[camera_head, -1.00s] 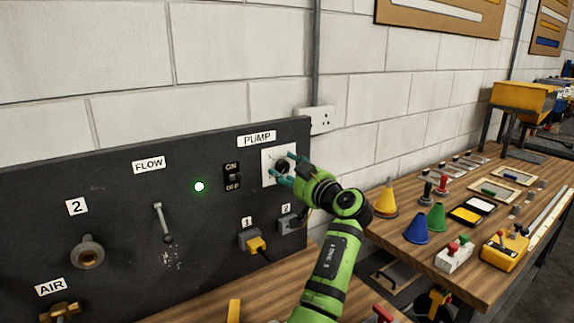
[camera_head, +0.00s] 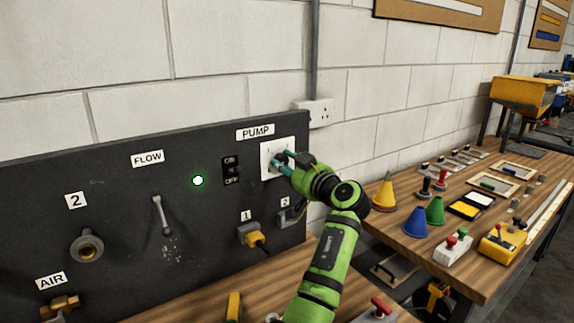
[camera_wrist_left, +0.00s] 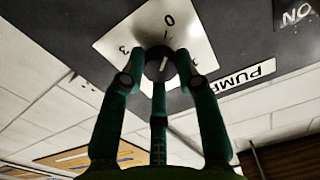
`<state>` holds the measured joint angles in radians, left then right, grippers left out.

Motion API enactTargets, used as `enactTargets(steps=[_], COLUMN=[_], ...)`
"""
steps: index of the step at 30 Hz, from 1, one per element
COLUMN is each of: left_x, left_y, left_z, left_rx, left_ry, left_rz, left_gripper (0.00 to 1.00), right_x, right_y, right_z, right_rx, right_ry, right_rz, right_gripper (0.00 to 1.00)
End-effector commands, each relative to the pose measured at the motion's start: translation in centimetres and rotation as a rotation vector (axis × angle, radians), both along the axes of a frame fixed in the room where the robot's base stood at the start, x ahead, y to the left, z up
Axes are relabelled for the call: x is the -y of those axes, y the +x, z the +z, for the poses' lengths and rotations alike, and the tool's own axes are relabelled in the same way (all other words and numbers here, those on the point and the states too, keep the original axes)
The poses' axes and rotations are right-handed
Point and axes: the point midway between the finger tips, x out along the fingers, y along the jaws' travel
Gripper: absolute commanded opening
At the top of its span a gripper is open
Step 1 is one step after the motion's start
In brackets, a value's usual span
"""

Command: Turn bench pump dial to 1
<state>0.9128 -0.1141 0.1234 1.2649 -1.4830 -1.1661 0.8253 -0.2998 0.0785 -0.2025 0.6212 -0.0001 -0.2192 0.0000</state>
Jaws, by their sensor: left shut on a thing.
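The pump dial is a dark round knob (camera_wrist_left: 160,62) on a white plate (camera_head: 266,165) below the PUMP label (camera_head: 255,132). In the wrist view the plate (camera_wrist_left: 110,42) shows a 0 and a 3; its other marks are partly hidden by the fingers. A pale pointer line shows on the knob's face, but which number it points at I cannot tell. My left gripper (camera_head: 282,162) is shut on the knob, with its teal fingers around it. In the head view the gripper hides most of the knob. My right gripper is not in view.
Left of the plate are an ON/OFF switch (camera_head: 231,170), a lit green lamp (camera_head: 198,181) and the FLOW lever (camera_head: 161,215). Sockets with a yellow plug (camera_head: 256,239) sit below. The right bench holds cones (camera_head: 416,224) and boxes. A wall socket (camera_head: 320,112) is above right.

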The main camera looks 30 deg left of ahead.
Motion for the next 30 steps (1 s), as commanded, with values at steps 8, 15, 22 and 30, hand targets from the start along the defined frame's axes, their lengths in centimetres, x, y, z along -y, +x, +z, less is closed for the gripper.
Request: enactTargets(steps=[8,15,22,30], left_x=[-0.1,-0.1,-0.2,-0.2], left_y=[-0.1,-0.1,-0.2,-0.2], left_z=[-0.3,-0.3,-0.2,-0.1], left_rx=[-0.209,-0.422,-0.628,-0.866], left_ry=[0.081,0.167,0.250,0.348], left_rz=[0.004,0.004,0.005,0.004], left_gripper=[0.00,0.00,0.00,0.00], right_x=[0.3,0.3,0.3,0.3], right_y=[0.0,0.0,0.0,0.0], right_z=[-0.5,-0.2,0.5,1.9], right_rx=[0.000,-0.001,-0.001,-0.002], right_ry=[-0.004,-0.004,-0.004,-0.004], right_rz=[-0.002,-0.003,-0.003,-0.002], right_gripper=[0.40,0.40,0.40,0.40])
